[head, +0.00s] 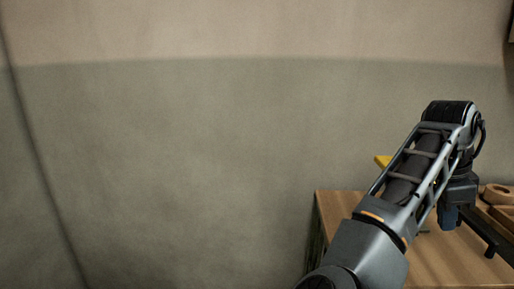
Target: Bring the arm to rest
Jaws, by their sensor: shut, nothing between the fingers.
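My arm reaches up from the bottom right of the head view, bends at a dark elbow, and its far end hangs down over the wooden table (345,208). My gripper (449,216) is the dark end part pointing down above the tabletop. It is shut, with nothing seen in it. Its fingertips are small and dark, and I cannot tell how far they are above the table.
On the table to the right is a brown wooden object (497,194), cut by the frame edge. A yellow thing (383,161) shows behind my arm, mostly hidden. A plain wall (180,150) fills the left and middle.

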